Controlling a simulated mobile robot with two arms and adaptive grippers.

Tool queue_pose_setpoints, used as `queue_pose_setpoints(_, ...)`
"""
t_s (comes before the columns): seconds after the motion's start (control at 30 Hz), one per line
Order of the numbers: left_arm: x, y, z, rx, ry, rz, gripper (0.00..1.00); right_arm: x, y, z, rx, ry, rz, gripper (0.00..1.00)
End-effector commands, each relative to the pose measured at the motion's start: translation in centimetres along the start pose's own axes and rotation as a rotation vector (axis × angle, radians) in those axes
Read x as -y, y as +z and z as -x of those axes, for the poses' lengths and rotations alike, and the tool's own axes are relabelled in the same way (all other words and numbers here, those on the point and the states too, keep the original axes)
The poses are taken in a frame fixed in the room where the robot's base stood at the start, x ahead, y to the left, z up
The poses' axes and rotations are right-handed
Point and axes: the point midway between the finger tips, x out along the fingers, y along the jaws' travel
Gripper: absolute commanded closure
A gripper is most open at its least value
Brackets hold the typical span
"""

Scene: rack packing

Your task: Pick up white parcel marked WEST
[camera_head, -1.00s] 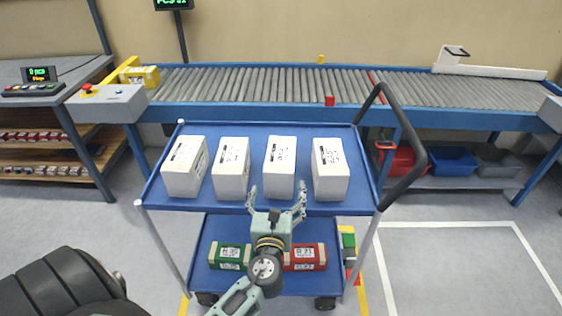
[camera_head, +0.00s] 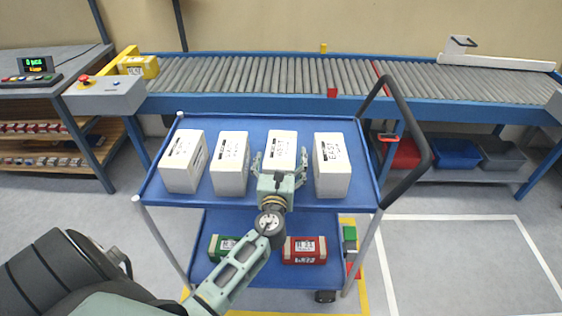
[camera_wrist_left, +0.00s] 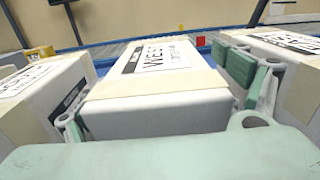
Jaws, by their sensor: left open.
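The white parcel marked WEST (camera_head: 283,140) stands third from the left in a row of white parcels on the blue top shelf of a cart. Its WEST label is readable in the left wrist view (camera_wrist_left: 155,60). My left gripper (camera_head: 280,164) is open, with its fingers on either side of this parcel's near end. In the left wrist view, one finger is at its left side and the green-padded finger is at its right. I cannot tell whether either finger touches it. My right gripper is not in view.
Neighbouring white parcels stand close on the left (camera_head: 230,165) and right (camera_head: 331,165), the right one marked EAST. The cart (camera_head: 255,200) has a black handle (camera_head: 410,130) at right. Green and red boxes (camera_head: 304,250) lie on its lower shelf. A roller conveyor (camera_head: 290,75) runs behind.

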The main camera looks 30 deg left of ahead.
Motion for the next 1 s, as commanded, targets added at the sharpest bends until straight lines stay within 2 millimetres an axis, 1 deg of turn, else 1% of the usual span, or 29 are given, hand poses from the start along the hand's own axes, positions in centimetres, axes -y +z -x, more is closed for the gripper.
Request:
queue_pose_setpoints(0.03,0.0,0.0,0.0,0.000,0.000,0.000,0.12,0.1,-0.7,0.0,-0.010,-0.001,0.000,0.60)
queue_pose_setpoints(0.17,0.0,0.0,0.0,0.000,0.000,0.000,0.13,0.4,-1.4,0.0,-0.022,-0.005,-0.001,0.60)
queue_pose_setpoints(0.4,0.0,0.0,0.0,0.000,0.000,0.000,0.34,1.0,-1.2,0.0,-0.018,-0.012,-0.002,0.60)
queue_pose_setpoints(0.63,0.0,0.0,0.1,0.000,-0.001,0.001,0.54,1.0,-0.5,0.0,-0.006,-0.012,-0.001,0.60)
queue_pose_setpoints(0.8,0.0,0.0,0.1,0.000,-0.001,0.001,0.69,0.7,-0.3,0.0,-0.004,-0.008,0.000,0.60)
queue_pose_setpoints(1.0,0.0,0.2,0.0,0.003,-0.001,0.001,0.70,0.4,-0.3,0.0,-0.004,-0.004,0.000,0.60)
